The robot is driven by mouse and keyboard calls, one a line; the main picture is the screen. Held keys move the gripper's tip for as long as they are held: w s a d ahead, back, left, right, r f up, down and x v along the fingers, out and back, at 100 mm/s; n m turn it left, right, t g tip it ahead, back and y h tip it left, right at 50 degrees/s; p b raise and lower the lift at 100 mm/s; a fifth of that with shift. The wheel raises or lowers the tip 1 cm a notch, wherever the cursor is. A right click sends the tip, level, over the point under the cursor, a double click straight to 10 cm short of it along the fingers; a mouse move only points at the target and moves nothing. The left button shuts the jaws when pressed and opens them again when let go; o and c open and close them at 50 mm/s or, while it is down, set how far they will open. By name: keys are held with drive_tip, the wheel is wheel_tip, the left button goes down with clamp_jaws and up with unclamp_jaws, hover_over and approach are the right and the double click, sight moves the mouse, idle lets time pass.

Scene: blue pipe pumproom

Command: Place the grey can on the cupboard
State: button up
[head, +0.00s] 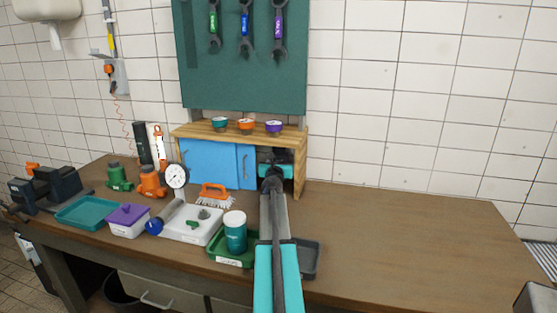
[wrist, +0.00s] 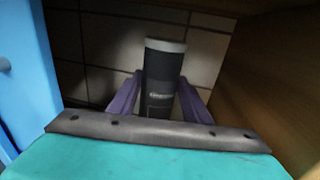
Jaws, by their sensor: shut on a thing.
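The grey can (wrist: 163,68) is a dark cylinder with a lighter grey rim, seen in the wrist view between the two purple fingers. My gripper (wrist: 160,98) is shut on it. The cupboard (head: 300,175) is a wooden unit with blue doors (head: 210,164) and an open bay at its right end. In the head view my arm reaches into that bay, and the gripper and can are mostly hidden there. In the wrist view the blue door (wrist: 32,60) is on the left and a wooden side panel (wrist: 275,85) on the right. I cannot tell whether the can touches the cupboard.
Three small bowls (head: 246,126) stand on the cupboard top. A pressure gauge (head: 176,178), a brush (head: 215,194), a white tray (head: 192,225) and a teal-and-white jar (head: 235,232) are left of my arm. The bench (head: 410,235) is clear on the right.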

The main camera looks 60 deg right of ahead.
drive_tip(key=shift+f, duration=0.1)
drive_tip(key=o, duration=1.3)
drive_tip(key=shift+o, duration=0.2)
drive_tip(key=v, duration=1.2)
idle(0.4)
